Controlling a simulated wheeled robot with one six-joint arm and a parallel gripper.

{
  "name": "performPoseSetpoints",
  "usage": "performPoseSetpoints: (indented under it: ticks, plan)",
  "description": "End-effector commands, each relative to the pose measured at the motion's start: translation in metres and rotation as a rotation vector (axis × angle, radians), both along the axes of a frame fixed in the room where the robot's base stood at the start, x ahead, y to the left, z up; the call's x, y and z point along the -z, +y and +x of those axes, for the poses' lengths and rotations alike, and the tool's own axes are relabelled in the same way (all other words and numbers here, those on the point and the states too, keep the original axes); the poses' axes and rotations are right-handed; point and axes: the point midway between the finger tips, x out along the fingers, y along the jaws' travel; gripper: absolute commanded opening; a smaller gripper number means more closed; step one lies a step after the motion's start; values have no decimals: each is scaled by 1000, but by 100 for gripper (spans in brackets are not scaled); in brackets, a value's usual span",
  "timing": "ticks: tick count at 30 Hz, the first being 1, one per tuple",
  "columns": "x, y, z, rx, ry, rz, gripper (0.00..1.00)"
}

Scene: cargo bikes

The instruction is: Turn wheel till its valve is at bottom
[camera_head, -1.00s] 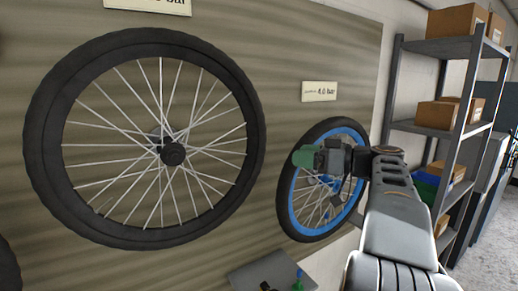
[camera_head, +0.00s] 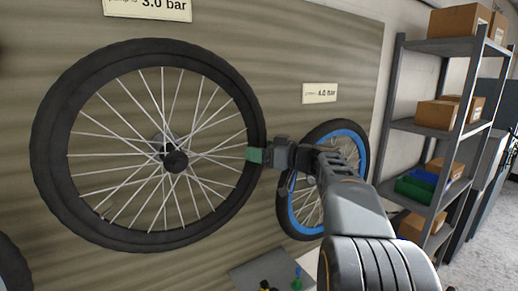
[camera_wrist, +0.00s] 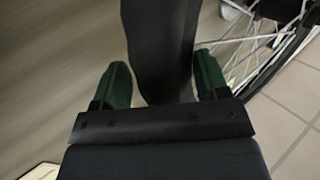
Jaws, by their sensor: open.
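The large black wheel (camera_head: 55,190) hangs on the wooden wall panel, with thin spokes and a dark hub (camera_head: 175,161). A small pale stub (camera_head: 105,213) shows at the rim's lower left; it may be the valve, but it is too small to be sure. My gripper (camera_head: 254,155) is at the wheel's right side, about hub height. In the wrist view my gripper (camera_wrist: 162,80) is open, its green fingers on either side of the black tyre (camera_wrist: 160,45), with gaps visible. Whether the tyre touches the palm is hidden.
A blue-rimmed wheel (camera_head: 353,212) hangs to the right, partly behind my arm. Label plates (camera_head: 320,93) are above the wheels. A grey shelf (camera_head: 440,47) with boxes stands at the right. A grey tray (camera_head: 255,277) with small items is below.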

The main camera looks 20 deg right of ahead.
Motion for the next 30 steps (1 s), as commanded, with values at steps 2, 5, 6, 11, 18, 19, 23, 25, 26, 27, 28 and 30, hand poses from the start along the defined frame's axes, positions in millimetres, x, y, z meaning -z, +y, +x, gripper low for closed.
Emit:
performPoseSetpoints:
  ticks: [2, 5, 6, 11, 18, 19, 23, 25, 26, 27, 28, 30]
  plan:
    - [0, 1, 1, -1, 0, 0, 68]
    - [0, 2, 2, 0, 0, 0, 68]
    - [0, 2, 2, 0, 0, 0, 68]
    - [0, 1, 1, 0, 0, 0, 63]
    - [0, 1, 1, 0, 0, 0, 40]
    - [0, 1, 1, 0, 0, 0, 37]
    - [0, 1, 1, 0, 0, 0, 25]
    - [0, 1, 1, 0, 0, 0, 18]
    - [0, 1, 1, 0, 0, 0, 15]
    - [0, 1, 1, 0, 0, 0, 12]
    - [0, 1, 1, 0, 0, 0, 9]
    - [0, 1, 1, 0, 0, 0, 2]
